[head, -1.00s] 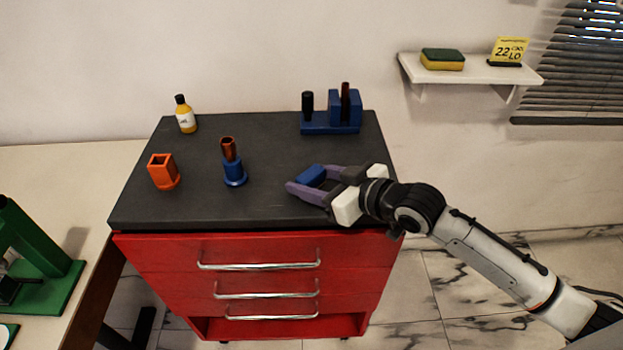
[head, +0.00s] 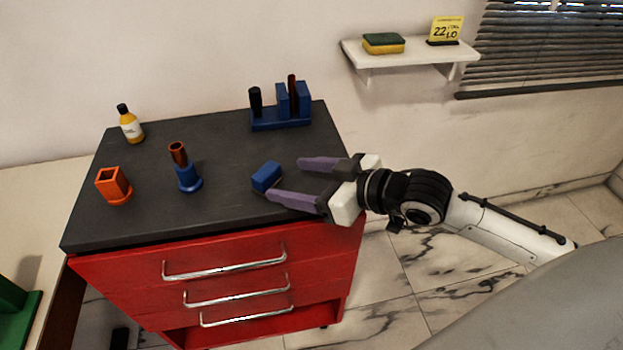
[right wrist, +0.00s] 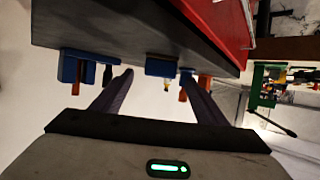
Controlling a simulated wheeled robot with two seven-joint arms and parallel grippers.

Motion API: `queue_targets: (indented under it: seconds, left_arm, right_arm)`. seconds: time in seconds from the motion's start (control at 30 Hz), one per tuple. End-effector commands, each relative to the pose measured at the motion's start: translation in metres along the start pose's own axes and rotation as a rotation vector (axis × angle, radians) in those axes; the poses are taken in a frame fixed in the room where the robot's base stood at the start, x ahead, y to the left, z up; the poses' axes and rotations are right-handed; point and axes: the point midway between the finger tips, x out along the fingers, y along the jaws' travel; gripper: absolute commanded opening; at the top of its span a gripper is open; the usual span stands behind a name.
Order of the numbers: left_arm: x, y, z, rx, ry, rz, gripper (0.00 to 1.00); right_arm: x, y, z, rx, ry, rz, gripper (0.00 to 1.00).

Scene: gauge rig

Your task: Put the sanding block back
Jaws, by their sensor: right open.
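The sanding block, a small blue block with a dark underside (head: 266,175), rests on the dark cabinet top (head: 225,215), near the middle of its right half. My right gripper (head: 288,179) is open and empty to the right of the block. In the right wrist view the block (right wrist: 162,67) appears ahead, between the two fingers. My left gripper is not in view.
A blue rack (head: 280,123) with dark and red-brown upright pieces stands at the back. A blue stand (head: 188,179) with a copper tube, an orange square holder (head: 114,187) and a yellow bottle (head: 131,127) stand left. A wall shelf (head: 410,56) holds a sponge (head: 383,43) and yellow sign (head: 445,30).

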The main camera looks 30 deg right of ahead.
Motion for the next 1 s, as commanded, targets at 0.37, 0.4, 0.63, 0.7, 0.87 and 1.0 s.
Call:
queue_targets:
  seconds: [0.37, 0.4, 0.63, 0.7, 0.87, 1.0]
  left_arm:
    - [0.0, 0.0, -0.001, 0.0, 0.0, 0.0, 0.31]
    - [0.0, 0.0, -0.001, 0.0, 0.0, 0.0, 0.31]
    - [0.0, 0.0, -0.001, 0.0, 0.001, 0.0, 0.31]
    - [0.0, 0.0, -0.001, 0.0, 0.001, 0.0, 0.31]
    - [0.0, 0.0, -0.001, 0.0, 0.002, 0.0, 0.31]
    - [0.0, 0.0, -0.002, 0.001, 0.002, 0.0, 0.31]
  right_arm:
    - [-0.04, -0.001, 0.0, 0.001, -0.002, -0.002, 0.67]
    - [-0.041, -0.001, 0.0, 0.001, -0.001, -0.003, 0.67]
    - [-0.042, -0.001, -0.001, 0.0, 0.001, -0.002, 0.67]
    - [-0.042, -0.001, -0.001, 0.0, 0.001, -0.002, 0.67]
    - [-0.042, -0.001, -0.001, 0.0, 0.001, -0.002, 0.67]
    - [-0.042, -0.001, -0.001, 0.0, 0.001, -0.002, 0.67]
